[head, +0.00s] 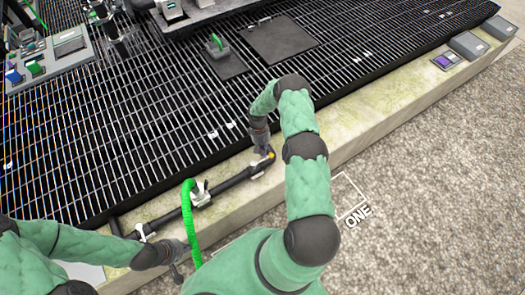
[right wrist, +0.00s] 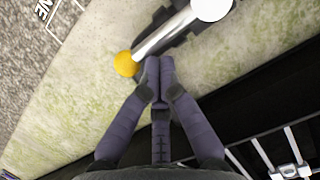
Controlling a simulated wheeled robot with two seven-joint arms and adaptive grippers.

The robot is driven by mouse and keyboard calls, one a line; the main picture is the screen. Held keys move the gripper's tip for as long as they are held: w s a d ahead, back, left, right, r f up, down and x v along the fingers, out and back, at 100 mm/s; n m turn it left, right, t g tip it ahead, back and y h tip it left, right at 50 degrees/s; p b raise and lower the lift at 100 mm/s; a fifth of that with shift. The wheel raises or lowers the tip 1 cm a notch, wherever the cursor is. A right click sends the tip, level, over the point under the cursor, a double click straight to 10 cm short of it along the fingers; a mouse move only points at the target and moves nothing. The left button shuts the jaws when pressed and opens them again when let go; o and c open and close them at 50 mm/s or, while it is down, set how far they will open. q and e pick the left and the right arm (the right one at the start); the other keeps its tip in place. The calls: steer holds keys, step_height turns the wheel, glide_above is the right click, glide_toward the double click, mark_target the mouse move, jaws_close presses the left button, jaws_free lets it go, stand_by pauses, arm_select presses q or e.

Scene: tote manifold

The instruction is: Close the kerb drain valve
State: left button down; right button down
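The kerb drain valve's lever is a silver bar (right wrist: 168,33) with a yellow end knob (right wrist: 126,63); in the head view the knob (head: 271,155) shows at the right end of a dark pipe (head: 232,180) on the kerb. My right gripper (right wrist: 160,62) has its fingertips together beside the lever, close to the knob; nothing shows between them, and I cannot tell if they touch the lever. In the head view this gripper (head: 262,150) is at the pipe's right end. My left gripper (head: 183,250) is low at the left, near a green hose; its fingers are too small to read.
The green hose (head: 187,210) rises beside the pipe and bends over it. A black grating (head: 120,135) lies behind the pale mossy kerb (head: 385,125). Grey boxes (head: 468,45) sit on the kerb at the far right. Gravel ground (head: 440,190) in front is clear, with a marking "ONE".

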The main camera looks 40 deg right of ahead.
steer(key=s+m, duration=0.2)
steer(key=m, duration=0.1)
steer(key=shift+d+y, duration=0.1)
steer(key=shift+y, duration=0.3)
steer(key=s+a+m+t+y+p, duration=0.1)
steer(key=s+a+m+t+p, duration=0.2)
steer(key=m, duration=1)
steer(key=shift+s+a+m+t+y+p, duration=0.35)
steer(key=shift+s+a+p, duration=0.5)
steer(key=shift+s, duration=0.85)
steer(key=shift+d, duration=0.1)
